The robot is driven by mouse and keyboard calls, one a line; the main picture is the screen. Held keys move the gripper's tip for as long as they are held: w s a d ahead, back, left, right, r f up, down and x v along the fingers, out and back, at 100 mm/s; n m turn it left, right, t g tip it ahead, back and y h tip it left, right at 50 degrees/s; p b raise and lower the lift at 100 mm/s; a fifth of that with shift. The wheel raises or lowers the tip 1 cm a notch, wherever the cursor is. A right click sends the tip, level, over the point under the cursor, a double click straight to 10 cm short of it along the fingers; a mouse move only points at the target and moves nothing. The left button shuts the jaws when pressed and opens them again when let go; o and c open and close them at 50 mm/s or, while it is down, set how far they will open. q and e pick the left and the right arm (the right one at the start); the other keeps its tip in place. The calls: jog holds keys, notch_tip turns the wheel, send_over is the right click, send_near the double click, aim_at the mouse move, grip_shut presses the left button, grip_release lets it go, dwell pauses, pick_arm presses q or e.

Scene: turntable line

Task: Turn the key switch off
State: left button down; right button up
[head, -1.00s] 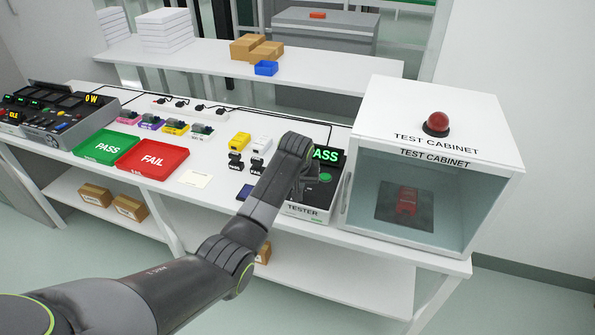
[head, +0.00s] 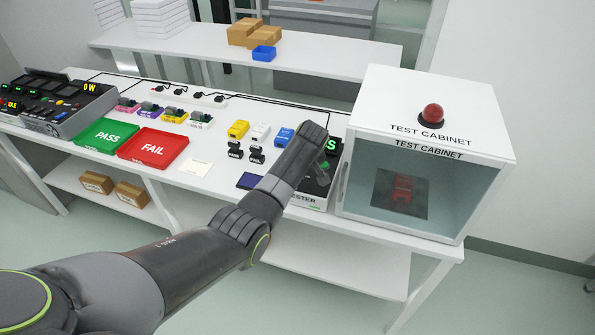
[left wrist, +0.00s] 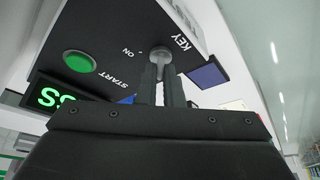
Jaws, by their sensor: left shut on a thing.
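The key switch (left wrist: 161,52) shows in the left wrist view as a round grey metal piece on the dark tester panel, between the labels ON and KEY. My left gripper (left wrist: 161,72) is shut on its key, with both fingers close together around it. I cannot tell the key's exact angle. In the head view, my left arm reaches over the tester (head: 309,198) and hides most of its panel; the key is hidden there. The green START button (left wrist: 79,61) and a lit green display (left wrist: 58,98) show beside the switch. My right gripper is not in view.
The white test cabinet (head: 480,125) with a red dome button (head: 432,112) stands right of the tester. A dark blue pad (head: 249,181) lies left of it. Yellow, white and blue blocks, a red FAIL tray (head: 180,150) and a green PASS tray (head: 88,146) are further left.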

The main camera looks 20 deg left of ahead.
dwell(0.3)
pick_arm(q)
jog(key=c, duration=1.6)
grip_release()
jog(key=shift+o, duration=0.2)
jog(key=v, duration=1.7)
jog(key=shift+r+b, duration=0.25)
jog(key=shift+b, duration=0.1)
jog(key=shift+f, duration=0.1)
